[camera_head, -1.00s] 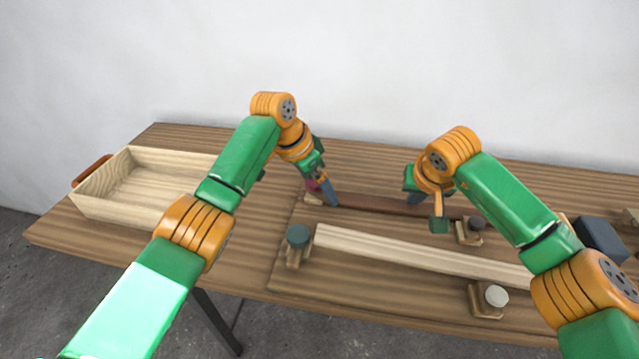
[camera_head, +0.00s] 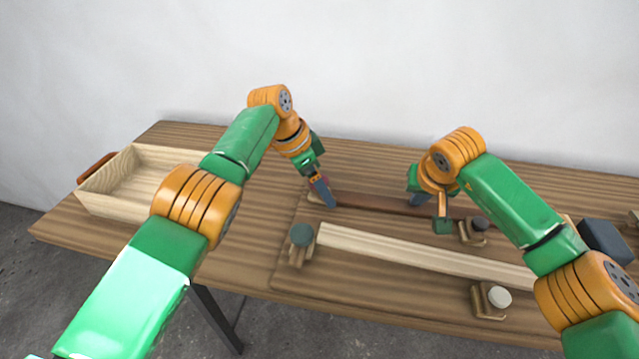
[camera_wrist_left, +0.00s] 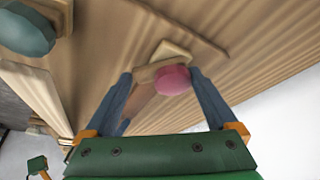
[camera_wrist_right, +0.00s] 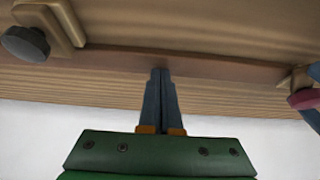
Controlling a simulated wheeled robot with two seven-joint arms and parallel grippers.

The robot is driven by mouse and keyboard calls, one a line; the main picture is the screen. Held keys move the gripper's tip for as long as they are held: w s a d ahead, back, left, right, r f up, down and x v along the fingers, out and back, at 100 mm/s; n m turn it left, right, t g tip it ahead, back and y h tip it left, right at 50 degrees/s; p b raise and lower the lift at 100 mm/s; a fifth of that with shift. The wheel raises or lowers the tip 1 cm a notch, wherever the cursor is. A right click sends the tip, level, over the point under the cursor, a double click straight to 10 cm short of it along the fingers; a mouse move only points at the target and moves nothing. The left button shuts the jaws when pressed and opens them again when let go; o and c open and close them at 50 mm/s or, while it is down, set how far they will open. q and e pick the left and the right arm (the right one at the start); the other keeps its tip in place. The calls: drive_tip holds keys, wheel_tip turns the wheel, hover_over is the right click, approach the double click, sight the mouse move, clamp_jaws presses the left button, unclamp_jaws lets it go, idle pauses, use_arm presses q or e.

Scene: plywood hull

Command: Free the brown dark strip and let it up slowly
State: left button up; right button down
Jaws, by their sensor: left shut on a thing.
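The dark brown strip (camera_head: 375,204) lies along the back of the board. In the right wrist view the strip (camera_wrist_right: 215,67) runs from a dark-knobbed clamp (camera_wrist_right: 25,43) to a pink-knobbed clamp (camera_wrist_right: 304,98). My left gripper (camera_head: 328,203) is at the strip's left end. In the left wrist view its fingers (camera_wrist_left: 163,95) stand apart, on either side of the pink knob (camera_wrist_left: 173,80), shut on it. My right gripper (camera_wrist_right: 160,72) has its fingers together, empty, tips at the strip; whether they press on it is unclear. In the head view the right forearm partly covers the strip.
A pale strip (camera_head: 420,248) lies in front, with a teal-knobbed clamp (camera_head: 301,236) at its left end and a white-knobbed clamp (camera_head: 499,298) near its front. An open wooden box (camera_head: 115,206) stands left. A dark block (camera_head: 605,240) is at right. The back of the table is clear.

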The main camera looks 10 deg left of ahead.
use_arm(q)
drive_tip(key=o, duration=0.5)
idle(0.3)
drive_tip(key=shift+r+p, duration=2.65)
drive_tip(key=shift+p, duration=0.05)
use_arm(e)
drive_tip(key=shift+r, duration=3)
use_arm(q)
wheel_tip(320, 180, up, 5)
drive_tip(key=p, duration=0.4)
drive_tip(key=shift+f+p, duration=0.15)
drive_tip(key=shift+p, duration=0.25)
drive_tip(key=shift+f, duration=0.1)
use_arm(e)
wheel_tip(320, 180, up, 5)
drive_tip(key=shift+r, duration=0.1)
use_arm(q)
drive_tip(key=shift+f, duration=0.1)
use_arm(e)
drive_tip(key=shift+f, duration=0.2)
